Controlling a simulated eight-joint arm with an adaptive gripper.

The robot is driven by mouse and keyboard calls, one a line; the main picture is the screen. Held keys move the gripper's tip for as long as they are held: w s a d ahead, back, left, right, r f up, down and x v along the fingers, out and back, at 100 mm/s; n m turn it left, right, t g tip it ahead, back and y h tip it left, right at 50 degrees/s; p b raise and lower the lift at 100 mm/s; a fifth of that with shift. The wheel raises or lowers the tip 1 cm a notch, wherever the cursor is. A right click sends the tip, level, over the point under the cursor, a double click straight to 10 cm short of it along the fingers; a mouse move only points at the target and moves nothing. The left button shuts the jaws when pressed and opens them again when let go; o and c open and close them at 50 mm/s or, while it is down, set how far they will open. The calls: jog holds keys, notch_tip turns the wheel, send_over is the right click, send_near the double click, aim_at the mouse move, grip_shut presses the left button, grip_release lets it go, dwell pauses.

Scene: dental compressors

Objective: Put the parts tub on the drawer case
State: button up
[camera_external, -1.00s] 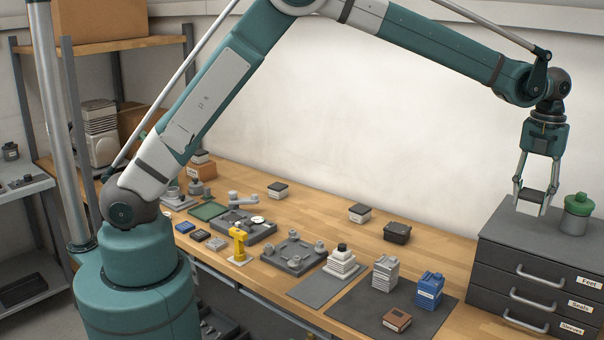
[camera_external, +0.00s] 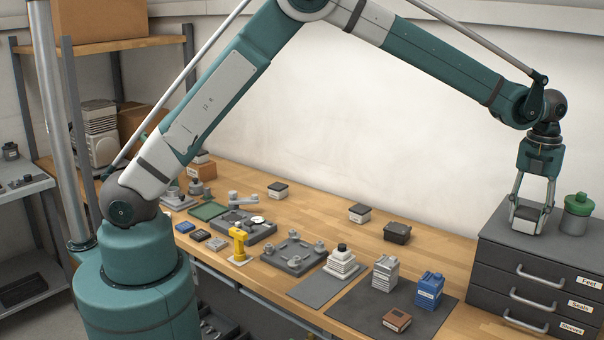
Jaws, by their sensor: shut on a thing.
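My gripper (camera_external: 528,221) points straight down over the left part of the drawer case. It is shut on the parts tub (camera_external: 527,214), a small light box with a dark top, with one finger on either side of it. The tub looks upright and is at the top of the dark grey drawer case (camera_external: 500,257), at its left side. I cannot tell whether its base touches the case or is just above it. The fingers hide part of the tub.
A grey jar with a green lid (camera_external: 576,214) stands on the case, close to the right of my gripper.

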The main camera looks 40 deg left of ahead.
aim_at(529, 211)
jog(key=shift+f, duration=0.2)
jog(key=o, duration=1)
jog(key=shift+c, duration=0.2)
jog(key=shift+r, duration=0.15)
notch_tip(529, 211, up, 12)
jog(key=shift+b, duration=0.4)
dwell(0.4)
